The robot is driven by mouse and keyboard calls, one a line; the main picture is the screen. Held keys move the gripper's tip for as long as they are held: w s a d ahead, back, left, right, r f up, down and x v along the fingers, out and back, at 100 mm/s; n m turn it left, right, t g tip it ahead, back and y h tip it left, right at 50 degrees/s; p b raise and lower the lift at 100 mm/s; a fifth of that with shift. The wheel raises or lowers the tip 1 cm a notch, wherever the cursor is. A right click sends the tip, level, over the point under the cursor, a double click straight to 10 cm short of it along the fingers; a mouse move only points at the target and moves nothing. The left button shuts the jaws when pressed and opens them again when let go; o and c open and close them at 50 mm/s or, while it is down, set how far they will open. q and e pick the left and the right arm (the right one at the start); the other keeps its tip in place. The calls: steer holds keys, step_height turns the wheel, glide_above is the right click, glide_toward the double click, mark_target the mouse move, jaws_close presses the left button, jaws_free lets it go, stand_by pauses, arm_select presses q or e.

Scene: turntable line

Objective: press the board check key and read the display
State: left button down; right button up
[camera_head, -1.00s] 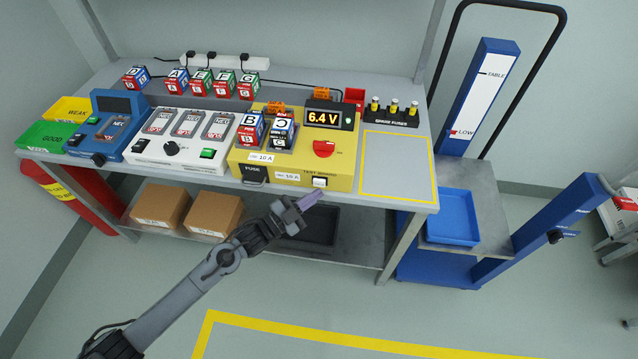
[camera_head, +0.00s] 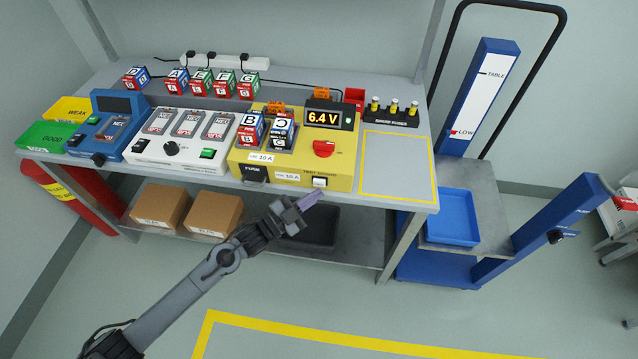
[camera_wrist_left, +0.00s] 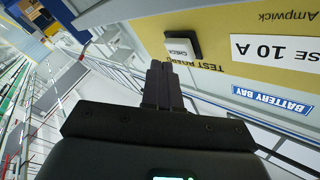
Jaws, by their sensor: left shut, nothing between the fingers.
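The yellow test board (camera_head: 342,180) stands at the front edge of the bench, with two lettered battery blocks, B (camera_head: 248,132) and C (camera_head: 281,133), in its bay. Its display (camera_head: 323,118) is lit and reads 6.4 V. My left gripper (camera_head: 310,200) is shut and empty, just below and in front of the key. In the left wrist view its fingertips (camera_wrist_left: 161,66) appear apart from the key. My right gripper is not in view.
A red knob (camera_head: 324,149) sits on the board. A white charger (camera_head: 180,140) and blue tester (camera_head: 110,128) stand to its left. A yellow-outlined bare area (camera_head: 398,165) and spare fuse rack (camera_head: 391,115) are to its right. Cardboard boxes (camera_head: 214,214) stand on the lower shelf.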

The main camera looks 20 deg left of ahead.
arm_select(q)
steer(key=shift+w+a, duration=0.1)
steer(key=shift+w, duration=0.3)
steer(key=shift+w+b, duration=0.3)
stand_by(0.7)
steer(key=shift+w+a, duration=0.1)
steer(key=shift+w, duration=0.1)
steer(key=shift+s, duration=0.1)
stand_by(0.5)
steer(key=shift+s+p, duration=0.65)
steer(key=shift+s, duration=0.1)
